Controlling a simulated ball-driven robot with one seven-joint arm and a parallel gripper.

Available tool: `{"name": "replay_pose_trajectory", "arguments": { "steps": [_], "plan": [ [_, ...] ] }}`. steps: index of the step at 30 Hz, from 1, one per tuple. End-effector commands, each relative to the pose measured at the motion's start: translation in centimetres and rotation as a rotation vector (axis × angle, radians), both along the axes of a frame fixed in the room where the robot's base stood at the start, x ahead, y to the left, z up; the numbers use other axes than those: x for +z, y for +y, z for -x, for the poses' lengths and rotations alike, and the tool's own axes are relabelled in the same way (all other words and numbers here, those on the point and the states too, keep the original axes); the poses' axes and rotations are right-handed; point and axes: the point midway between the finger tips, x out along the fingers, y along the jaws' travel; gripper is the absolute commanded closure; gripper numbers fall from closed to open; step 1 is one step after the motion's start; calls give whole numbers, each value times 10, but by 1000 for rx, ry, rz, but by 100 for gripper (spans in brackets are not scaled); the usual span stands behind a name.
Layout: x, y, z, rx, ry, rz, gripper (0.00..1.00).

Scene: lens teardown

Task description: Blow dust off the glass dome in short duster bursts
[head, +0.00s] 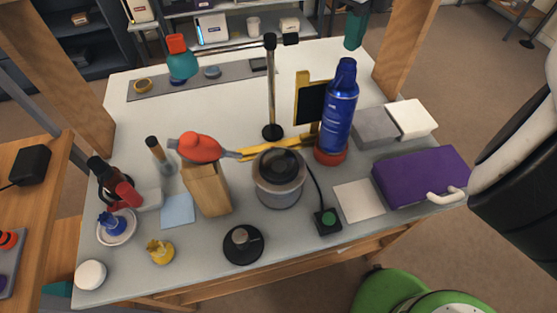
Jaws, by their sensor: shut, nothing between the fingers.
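A blue duster can (341,108) stands upright in a red base (330,157) right of the middle of the bench. A clear, rounded glass vessel with a dark top, which looks like the glass dome (279,188), stands at the bench's middle, front left of the can. Dust on it is too small to make out. A red bulb with a grey nozzle (200,148) lies on a wooden block (206,190) left of the dome, its nozzle pointing toward the dome. My gripper does not show; only a black and white part of my arm is at the right edge.
A lamp post (271,90) rises behind the dome, near a yellow stand (301,98). A small box with a green button (326,220) is front right. A purple case (420,176) and flat blocks (376,127) crowd the right. Bare bench (215,112) shows at back left.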

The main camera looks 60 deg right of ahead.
Motion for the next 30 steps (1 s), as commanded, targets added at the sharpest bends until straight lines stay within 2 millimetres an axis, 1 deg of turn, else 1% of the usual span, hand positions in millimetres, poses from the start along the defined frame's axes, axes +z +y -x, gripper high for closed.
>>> {"name": "replay_pose_trajectory", "arguments": {
  "steps": [5, 21, 30],
  "plan": [
    [4, 0, 0, 0, 0, 1, 100],
    [49, 0, 0, 0, -1, 1, 100],
    [50, 0, 0, 0, 0, 0, 100]
  ]
}}
